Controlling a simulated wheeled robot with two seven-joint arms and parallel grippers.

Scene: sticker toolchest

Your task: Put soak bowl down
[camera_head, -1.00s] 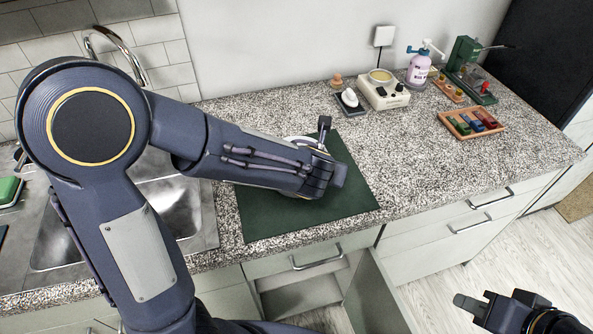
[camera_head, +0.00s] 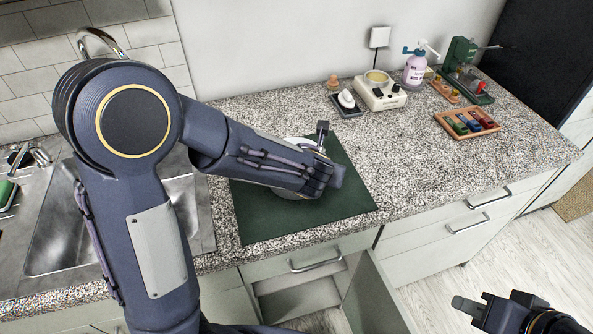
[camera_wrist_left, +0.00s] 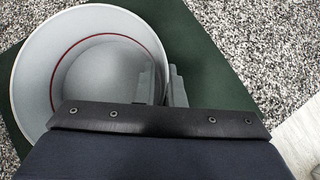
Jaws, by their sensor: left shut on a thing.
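The soak bowl (camera_wrist_left: 90,62) is a pale round bowl with a red line inside, seen from above in the left wrist view. In the head view only its white rim (camera_head: 297,143) shows behind my left arm. My left gripper (camera_head: 328,155) is at the bowl's right side. In the left wrist view its fingers (camera_wrist_left: 163,85) are shut on the bowl's wall. The bowl is over the dark green mat (camera_head: 262,222); the arm hides whether its base touches the mat. My right gripper (camera_head: 468,308) is away from the counter, above the floor, with its jaw gap unclear.
A sink (camera_head: 62,235) is at the left. A cream warmer box (camera_head: 380,93), a spray bottle (camera_head: 415,68), a green press (camera_head: 462,60) and a wooden tray (camera_head: 467,123) stand at the back right. An open drawer (camera_head: 300,300) is below the counter. Speckled counter right of the mat is clear.

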